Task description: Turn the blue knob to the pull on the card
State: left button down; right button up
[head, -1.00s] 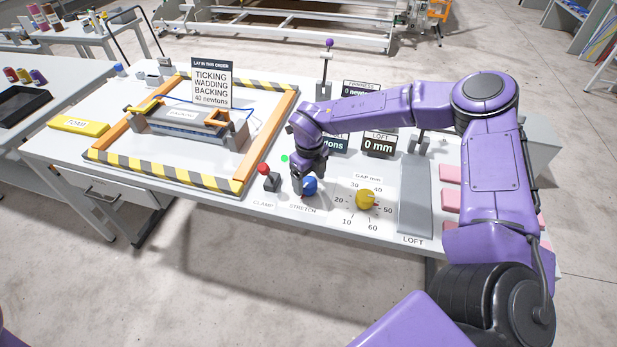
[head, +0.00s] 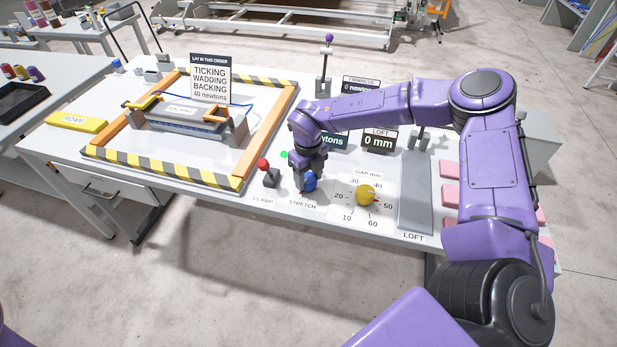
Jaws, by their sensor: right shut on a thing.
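The blue knob (head: 311,182) sits on the bench above the label STRETCH. My right gripper (head: 307,181) points down and is shut on the blue knob, hiding part of it. My left gripper is not in view.
A red-tipped clamp lever (head: 268,172) stands just left of the knob. A yellow gap knob (head: 367,195) is to the right, with the loft plate (head: 415,205) beyond it. A striped frame (head: 165,166) surrounds the clamped backing (head: 185,113). A yellow foam block (head: 77,122) lies at left.

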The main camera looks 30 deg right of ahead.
aim_at(308, 177)
jog(key=m+b, duration=0.2)
jog(key=m, duration=0.2)
jog(key=shift+f+b, duration=0.1)
jog(key=shift+b, duration=0.25)
jog(key=shift+m+b, duration=1.1)
jog(key=shift+m, duration=0.7)
jog(key=shift+r, duration=0.2)
jog(key=o, duration=1)
jog(key=shift+o, duration=0.2)
notch_tip(308, 177, up, 10)
jog(key=b, duration=0.1)
jog(key=shift+r+b, duration=0.25)
jog(key=shift+b, duration=0.15)
